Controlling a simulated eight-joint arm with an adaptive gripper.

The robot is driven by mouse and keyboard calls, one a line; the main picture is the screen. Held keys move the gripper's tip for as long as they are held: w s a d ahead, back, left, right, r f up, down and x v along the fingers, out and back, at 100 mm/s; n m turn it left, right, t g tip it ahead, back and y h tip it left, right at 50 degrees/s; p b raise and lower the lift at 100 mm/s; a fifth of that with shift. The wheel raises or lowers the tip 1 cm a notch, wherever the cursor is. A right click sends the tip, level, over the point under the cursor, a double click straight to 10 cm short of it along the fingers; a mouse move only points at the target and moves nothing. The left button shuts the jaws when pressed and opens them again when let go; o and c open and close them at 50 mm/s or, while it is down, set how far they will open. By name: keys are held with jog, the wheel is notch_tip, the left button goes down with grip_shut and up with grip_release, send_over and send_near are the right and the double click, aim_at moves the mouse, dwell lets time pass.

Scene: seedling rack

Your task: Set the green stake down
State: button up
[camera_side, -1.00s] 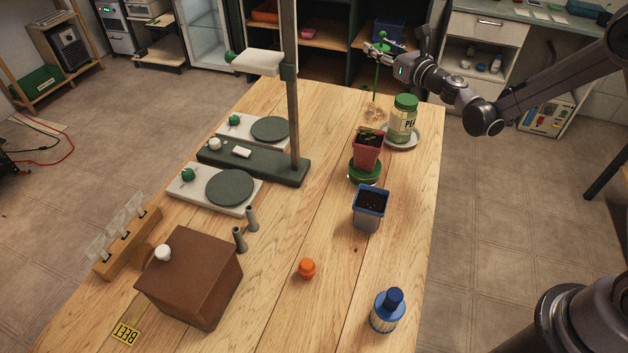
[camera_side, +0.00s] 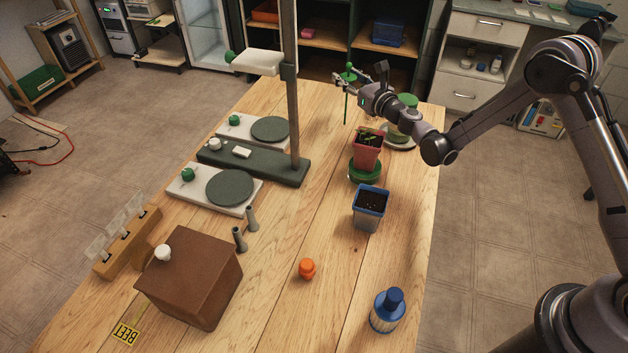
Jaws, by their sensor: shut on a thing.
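The green stake (camera_side: 346,104) is a thin upright rod with a round green knob (camera_side: 349,67) at its top. My gripper (camera_side: 346,82) is shut on it near the top, at the far end of the wooden table. The stake hangs about vertical, left of and behind the red pot. Whether its lower tip touches the table is hard to tell from this angle. My gripper's fingers are small in view and partly overlap the stake.
A red pot with a seedling (camera_side: 367,150) stands on a green saucer (camera_side: 364,172). Behind it, a green-lidded jar (camera_side: 404,112) is partly hidden by my arm. A blue-rimmed pot (camera_side: 370,203) stands nearer. A tall dark post (camera_side: 291,110) rises to the left. Bare wood lies between post and pots.

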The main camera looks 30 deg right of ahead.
jog(key=shift+f, duration=0.1)
jog(key=o, duration=0.8)
